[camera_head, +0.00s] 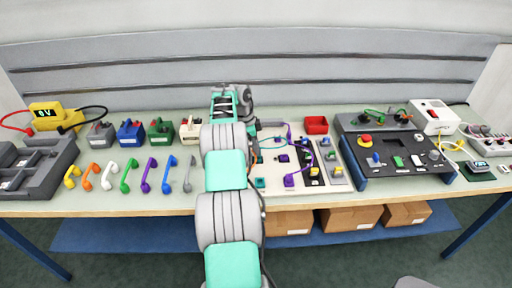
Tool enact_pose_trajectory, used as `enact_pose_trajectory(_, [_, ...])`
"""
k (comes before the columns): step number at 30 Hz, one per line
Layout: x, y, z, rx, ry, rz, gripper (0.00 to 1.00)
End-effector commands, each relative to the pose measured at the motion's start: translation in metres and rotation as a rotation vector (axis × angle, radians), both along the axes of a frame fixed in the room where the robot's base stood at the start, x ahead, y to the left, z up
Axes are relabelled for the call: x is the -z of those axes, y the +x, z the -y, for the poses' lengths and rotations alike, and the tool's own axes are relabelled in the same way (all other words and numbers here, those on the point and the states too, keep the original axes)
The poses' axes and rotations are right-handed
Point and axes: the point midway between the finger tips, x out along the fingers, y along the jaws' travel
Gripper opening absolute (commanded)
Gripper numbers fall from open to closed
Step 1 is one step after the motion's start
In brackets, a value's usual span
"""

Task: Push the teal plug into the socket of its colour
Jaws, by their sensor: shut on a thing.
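A white board (272,198) lies on the bench just right of my arm. A small teal square, seemingly the teal socket (260,183), sits near its front left, beside my arm. My gripper (252,124) is at the back left of the board, largely hidden by my own arm. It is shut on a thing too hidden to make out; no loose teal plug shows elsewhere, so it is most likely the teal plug. A purple socket (283,158) and a purple plug (289,181) with a purple cable are on the board to the right.
An orange cable shows close to my arm. Coloured handsets (129,175) and battery-like boxes (131,132) line the bench at left. Cardboard boxes (351,218) sit below.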

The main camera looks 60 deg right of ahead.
Motion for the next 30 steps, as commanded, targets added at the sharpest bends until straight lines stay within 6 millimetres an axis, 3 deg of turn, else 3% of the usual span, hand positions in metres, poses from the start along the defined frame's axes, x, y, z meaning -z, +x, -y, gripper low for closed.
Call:
enact_pose_trajectory(29, [0.024,0.000,0.000,0.000,0.001,-0.001,0.00])
enact_pose_trajectory(30, [0.022,0.000,0.000,0.000,0.001,-0.001,0.25])
